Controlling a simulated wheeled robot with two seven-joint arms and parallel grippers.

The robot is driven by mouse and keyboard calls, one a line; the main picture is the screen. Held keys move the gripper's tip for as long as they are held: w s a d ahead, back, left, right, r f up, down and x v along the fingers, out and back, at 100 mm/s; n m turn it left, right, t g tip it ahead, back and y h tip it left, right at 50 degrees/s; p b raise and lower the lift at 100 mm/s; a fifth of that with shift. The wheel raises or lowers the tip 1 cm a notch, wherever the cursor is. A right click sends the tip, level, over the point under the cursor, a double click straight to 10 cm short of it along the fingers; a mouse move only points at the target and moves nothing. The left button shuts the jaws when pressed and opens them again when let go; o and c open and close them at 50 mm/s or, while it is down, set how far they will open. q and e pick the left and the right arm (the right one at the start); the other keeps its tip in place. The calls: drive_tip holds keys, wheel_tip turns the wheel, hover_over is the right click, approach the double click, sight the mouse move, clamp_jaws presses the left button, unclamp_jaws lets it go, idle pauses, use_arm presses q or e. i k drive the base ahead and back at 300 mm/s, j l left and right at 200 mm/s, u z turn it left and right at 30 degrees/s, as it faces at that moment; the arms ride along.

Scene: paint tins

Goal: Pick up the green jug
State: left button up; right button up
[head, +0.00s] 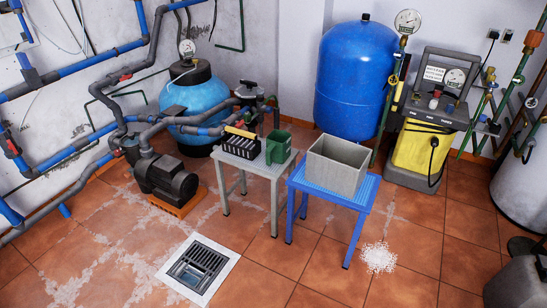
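The green jug (277,147) stands upright at the right end of a small grey table (254,166). It is just right of a black slotted crate (240,148) on the same table. The jug's handle side and inside are too small to make out clearly. Neither of my grippers is in the head view, and nothing is touching the jug.
A grey open bin (337,165) stands on a blue table (331,190) right of the jug. A yellow and grey machine (424,145), a blue tank (355,75) and pipes line the walls. A floor drain (197,268) and white powder (378,257) lie in front.

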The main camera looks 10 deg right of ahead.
sight(278, 149)
drive_tip(key=i+j+z, duration=0.1)
drive_tip(key=i+j, duration=0.2)
drive_tip(key=i+j+z, duration=0.15)
drive_tip(key=i+j, duration=0.15)
drive_tip(key=i+j+z, duration=0.1)
drive_tip(key=i+j, duration=0.3)
drive_tip(key=i+j+z, duration=0.15)
drive_tip(key=i+j, duration=0.25)
drive_tip(key=i+j+z, duration=0.1)
drive_tip(key=i+j, duration=0.2)
drive_tip(key=i+j+z, duration=0.15)
drive_tip(key=j, duration=0.4)
drive_tip(key=i+j+z, duration=0.1)
drive_tip(key=i+j, duration=0.3)
drive_tip(key=j, duration=0.05)
